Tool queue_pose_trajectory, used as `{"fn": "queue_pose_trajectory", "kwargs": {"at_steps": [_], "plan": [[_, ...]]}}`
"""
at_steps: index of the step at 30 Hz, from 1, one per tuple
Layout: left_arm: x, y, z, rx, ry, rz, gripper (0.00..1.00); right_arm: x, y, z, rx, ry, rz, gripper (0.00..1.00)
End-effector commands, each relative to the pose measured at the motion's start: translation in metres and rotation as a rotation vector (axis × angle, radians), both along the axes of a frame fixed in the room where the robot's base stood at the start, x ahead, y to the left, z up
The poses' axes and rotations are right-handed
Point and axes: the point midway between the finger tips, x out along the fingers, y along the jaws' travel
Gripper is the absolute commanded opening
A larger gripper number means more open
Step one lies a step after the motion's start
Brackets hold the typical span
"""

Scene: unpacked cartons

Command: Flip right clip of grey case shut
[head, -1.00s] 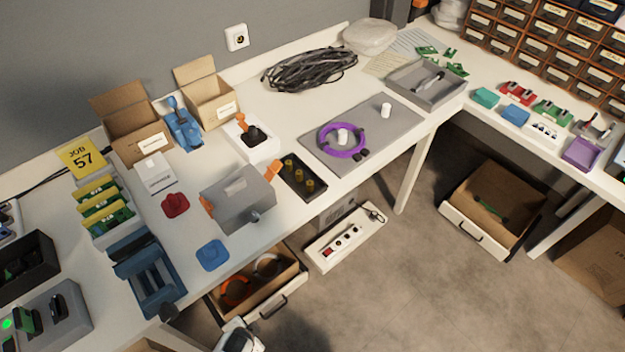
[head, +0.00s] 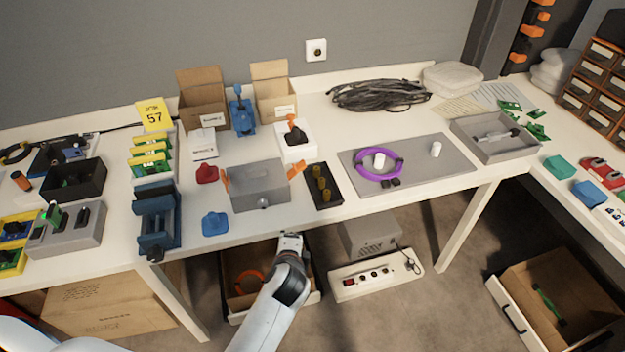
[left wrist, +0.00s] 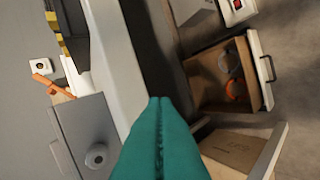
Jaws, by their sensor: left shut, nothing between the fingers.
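The grey case (head: 258,190) stands closed near the front edge of the bench, with a round knob on its front. Its orange right clip (head: 296,168) sticks out and up from the right side, swung away from the case. The orange left clip (head: 224,179) also sticks out on the left side. In the left wrist view the case (left wrist: 85,125) is at lower left, with the right clip (left wrist: 50,88) above it. My left gripper (head: 291,240) is in front of the bench edge, below and right of the case, apart from it. Its teal fingers (left wrist: 158,125) are shut and empty.
A black tray with yellow-topped parts (head: 323,186) stands close to the right of the case. A blue piece (head: 215,223) and a red piece (head: 207,174) lie to its left. An open drawer (head: 240,290) is below the bench, and a power strip (head: 375,275) is lower right.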

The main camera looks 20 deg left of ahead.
Motion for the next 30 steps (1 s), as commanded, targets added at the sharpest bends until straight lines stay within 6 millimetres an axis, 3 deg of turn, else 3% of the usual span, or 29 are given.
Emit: {"fn": "queue_pose_trajectory", "kwargs": {"at_steps": [8, 21, 30], "plan": [[0.022, -0.001, 0.036, 0.178, -0.048, -0.069, 0.00, 0.000, -0.005, -0.005, -0.007, -0.001, -0.002, 0.00], [0.076, -0.027, 0.090, 0.642, -0.097, -0.272, 0.00, 0.000, -0.002, -0.008, -0.002, 0.000, -0.004, 0.00], [0.079, -0.029, 0.094, 0.684, -0.098, -0.288, 0.00, 0.000, 0.000, -0.008, 0.000, 0.000, -0.005, 0.00]]}}
